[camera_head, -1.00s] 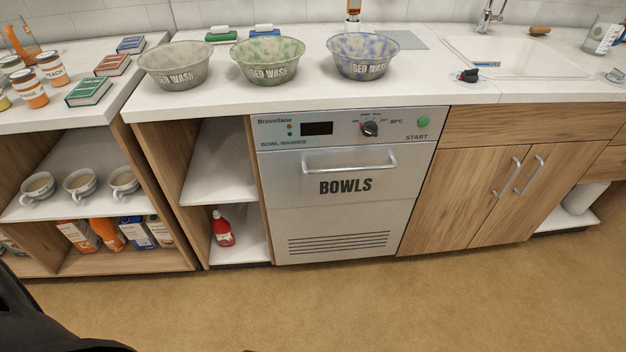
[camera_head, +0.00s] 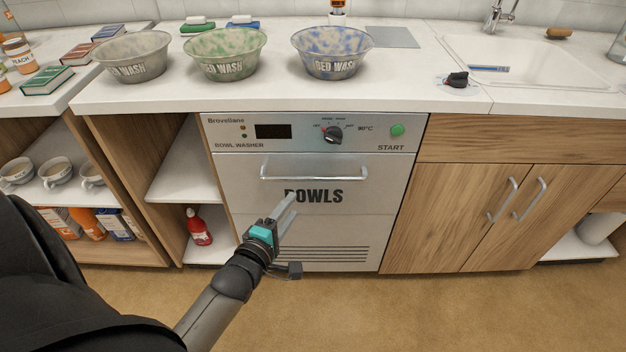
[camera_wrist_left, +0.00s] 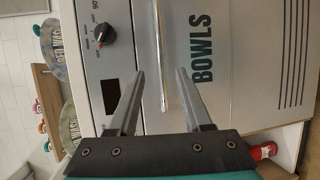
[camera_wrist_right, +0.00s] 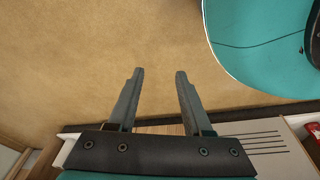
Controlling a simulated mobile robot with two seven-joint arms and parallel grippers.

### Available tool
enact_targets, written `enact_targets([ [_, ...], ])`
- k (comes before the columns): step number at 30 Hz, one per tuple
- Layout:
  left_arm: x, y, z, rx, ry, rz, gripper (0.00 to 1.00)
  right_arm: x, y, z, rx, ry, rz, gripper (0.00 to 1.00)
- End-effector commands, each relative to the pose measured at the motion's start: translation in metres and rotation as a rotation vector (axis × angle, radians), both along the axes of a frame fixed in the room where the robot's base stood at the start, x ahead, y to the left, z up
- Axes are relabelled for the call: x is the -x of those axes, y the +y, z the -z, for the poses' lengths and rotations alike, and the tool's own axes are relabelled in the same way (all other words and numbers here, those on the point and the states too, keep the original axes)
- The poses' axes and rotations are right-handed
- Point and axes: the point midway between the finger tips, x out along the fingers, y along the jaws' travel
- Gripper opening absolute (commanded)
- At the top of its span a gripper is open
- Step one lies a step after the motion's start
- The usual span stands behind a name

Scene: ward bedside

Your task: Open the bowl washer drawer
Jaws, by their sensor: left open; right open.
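The bowl washer (camera_head: 310,225) is a silver front marked BOWLS under the counter, and its drawer is shut flush. Its horizontal bar handle (camera_head: 313,176) runs across the upper drawer front. My left gripper (camera_head: 288,205) is open and empty in front of the drawer, just below the handle in the head view and covering part of the lettering. In the left wrist view the handle (camera_wrist_left: 158,50) runs between the open fingers (camera_wrist_left: 160,72), with no visible contact. My right gripper (camera_wrist_right: 159,72) is open and empty over the brown floor; it is not seen in the head view.
The control panel above the handle has a black dial (camera_head: 332,134) and a green START button (camera_head: 397,130). Grey (camera_head: 133,57), green (camera_head: 224,55) and blue (camera_head: 331,52) bowls stand on the counter. A red bottle (camera_head: 198,226) stands on the shelf left of the washer.

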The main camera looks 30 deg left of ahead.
Motion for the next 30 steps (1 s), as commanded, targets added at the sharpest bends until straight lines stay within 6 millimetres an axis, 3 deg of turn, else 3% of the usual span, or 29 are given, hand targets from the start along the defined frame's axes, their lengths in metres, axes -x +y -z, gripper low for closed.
enact_targets([
  [14,-0.051,0.007,0.011,-0.003,-0.001,0.001,0.5,-0.024,0.02,-0.03,-0.022,-0.005,0.004,0.5],
  [30,-0.105,0.016,0.022,-0.003,0.0,0.002,0.5,-0.049,0.032,-0.078,-0.039,-0.047,0.006,0.5],
])
